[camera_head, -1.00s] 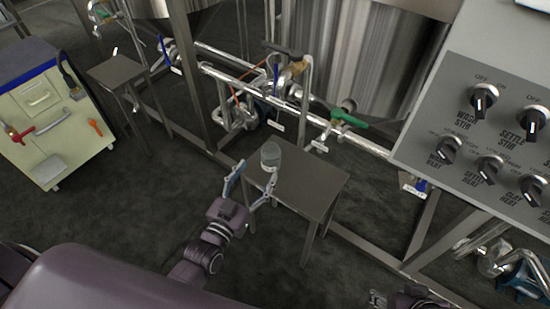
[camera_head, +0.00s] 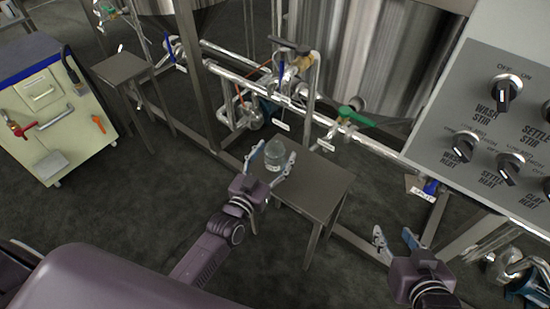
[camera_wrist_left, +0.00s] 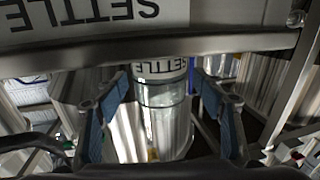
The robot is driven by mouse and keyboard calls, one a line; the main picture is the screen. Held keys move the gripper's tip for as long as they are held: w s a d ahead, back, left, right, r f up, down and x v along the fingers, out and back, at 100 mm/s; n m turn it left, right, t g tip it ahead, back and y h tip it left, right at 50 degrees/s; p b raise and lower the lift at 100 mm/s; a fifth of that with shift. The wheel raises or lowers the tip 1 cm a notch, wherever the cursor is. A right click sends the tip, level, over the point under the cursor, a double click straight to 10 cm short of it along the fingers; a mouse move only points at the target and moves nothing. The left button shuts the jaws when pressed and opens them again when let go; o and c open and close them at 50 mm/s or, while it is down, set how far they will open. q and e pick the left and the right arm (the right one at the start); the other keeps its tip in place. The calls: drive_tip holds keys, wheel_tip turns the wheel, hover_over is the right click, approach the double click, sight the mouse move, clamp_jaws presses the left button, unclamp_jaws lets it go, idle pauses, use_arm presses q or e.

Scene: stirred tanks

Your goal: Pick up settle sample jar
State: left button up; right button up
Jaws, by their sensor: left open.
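The settle sample jar (camera_head: 275,155), a clear glass jar with a label, stands upright on a small metal stool table (camera_head: 312,192) in the head view. In the left wrist view the jar (camera_wrist_left: 163,105) carries a "SETTLE" label and sits between the two blue finger pads. My left gripper (camera_head: 270,160) is open, with one finger on each side of the jar; the wrist view shows gaps between pads and jar. My right gripper (camera_head: 395,243) is at the lower right, its fingers apart and nothing between them.
Behind the table run pipes with a green-handled valve (camera_head: 358,117) and large steel tanks (camera_head: 350,60). A control panel (camera_head: 490,130) with knobs stands at the right. A second stool (camera_head: 122,68) and a tool cabinet (camera_head: 60,120) are at the left. Floor is clear in front.

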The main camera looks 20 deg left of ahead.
use_arm(q)
drive_tip(key=shift+w, duration=0.1)
drive_tip(key=shift+c, duration=0.6)
drive_tip(key=c, duration=1)
drive_tip(key=shift+c, duration=1)
drive_tip(key=shift+r, duration=0.15)
